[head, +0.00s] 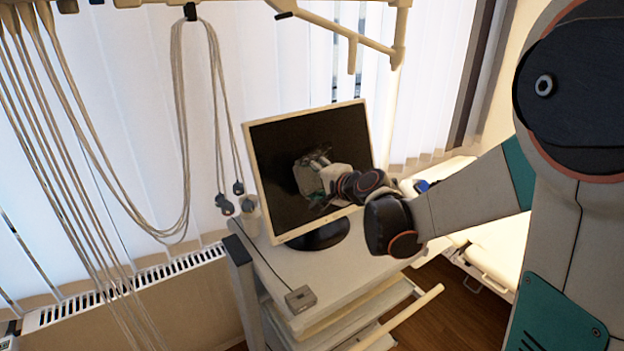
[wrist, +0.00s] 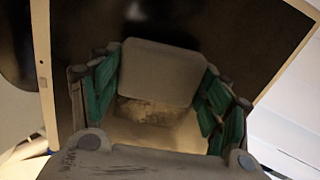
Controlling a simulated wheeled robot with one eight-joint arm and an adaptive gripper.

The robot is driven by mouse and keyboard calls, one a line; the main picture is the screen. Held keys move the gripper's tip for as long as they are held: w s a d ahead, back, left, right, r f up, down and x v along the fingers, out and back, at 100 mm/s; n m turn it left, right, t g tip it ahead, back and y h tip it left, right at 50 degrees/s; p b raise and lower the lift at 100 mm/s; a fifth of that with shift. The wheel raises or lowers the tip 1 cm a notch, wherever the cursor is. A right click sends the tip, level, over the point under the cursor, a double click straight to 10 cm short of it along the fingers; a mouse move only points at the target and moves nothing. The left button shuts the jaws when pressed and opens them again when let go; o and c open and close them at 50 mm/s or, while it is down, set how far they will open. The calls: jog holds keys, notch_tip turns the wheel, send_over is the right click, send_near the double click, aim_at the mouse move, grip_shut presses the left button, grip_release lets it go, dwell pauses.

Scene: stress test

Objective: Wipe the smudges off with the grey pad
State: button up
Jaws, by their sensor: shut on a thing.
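A monitor with a dark screen (head: 275,145) and a pale frame stands on a cart, and its screen fills much of the wrist view (wrist: 245,40). My gripper (head: 318,172) is in front of the middle of the screen. In the wrist view its teal fingers (wrist: 160,68) are shut on the grey pad (wrist: 158,85), one on each side. The pad faces the screen; I cannot tell whether it touches. A mottled paler patch (wrist: 150,112) shows just below the pad; I cannot tell whether it is a smudge. The head view shows no clear smudges.
The cart top (head: 265,270) holds a small grey box (head: 300,298) near its front edge. Looped cables (head: 180,120) hang at the left from a pale rail, with blinds behind. A radiator (head: 130,285) stands low at the left. Wooden floor (head: 450,310) shows at the lower right.

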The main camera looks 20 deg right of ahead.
aim_at(332, 156)
jog(key=shift+b+x, duration=0.45)
jog(key=shift+x, duration=0.55)
jog(key=shift+d, duration=0.1)
jog(key=shift+w+d+b, duration=0.45)
jog(key=shift+w+d, duration=0.15)
jog(key=shift+d, duration=1.1)
jog(key=shift+w+d+b, duration=0.45)
jog(key=shift+w+d, duration=0.1)
jog(key=shift+d, duration=1.2)
jog(key=shift+w+d+b, duration=0.45)
jog(key=shift+w+d, duration=0.15)
jog(key=shift+d, duration=1.1)
jog(key=shift+a, duration=0.15)
